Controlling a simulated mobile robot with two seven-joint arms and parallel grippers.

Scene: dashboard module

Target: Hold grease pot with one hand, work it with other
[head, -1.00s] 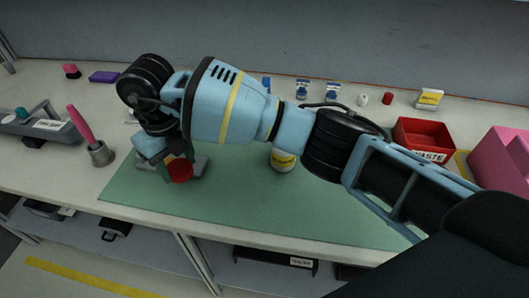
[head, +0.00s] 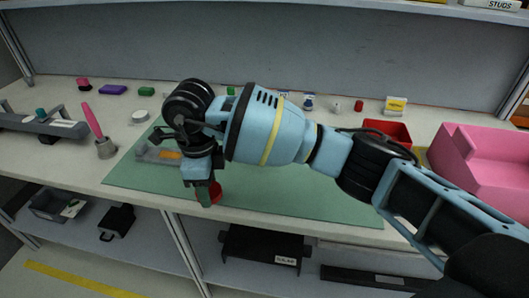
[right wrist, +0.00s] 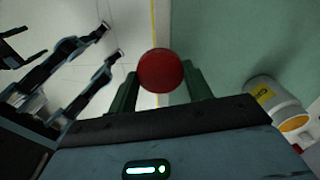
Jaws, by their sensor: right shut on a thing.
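My right gripper (head: 205,190) is shut on a small round red thing (head: 208,193) near the front edge of the green mat. In the right wrist view, the red thing (right wrist: 160,70) shows as a disc between the two dark green fingers (right wrist: 158,88). A grey pot (right wrist: 275,103) with a yellow label, partly readable, and an orange end lies at the right of that view, apart from the fingers. I cannot make out my left gripper.
A pink-handled brush (head: 93,120) stands in a metal cup at left. A red bin (head: 390,130) and a pink box (head: 480,165) stand at right. Small items line the back.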

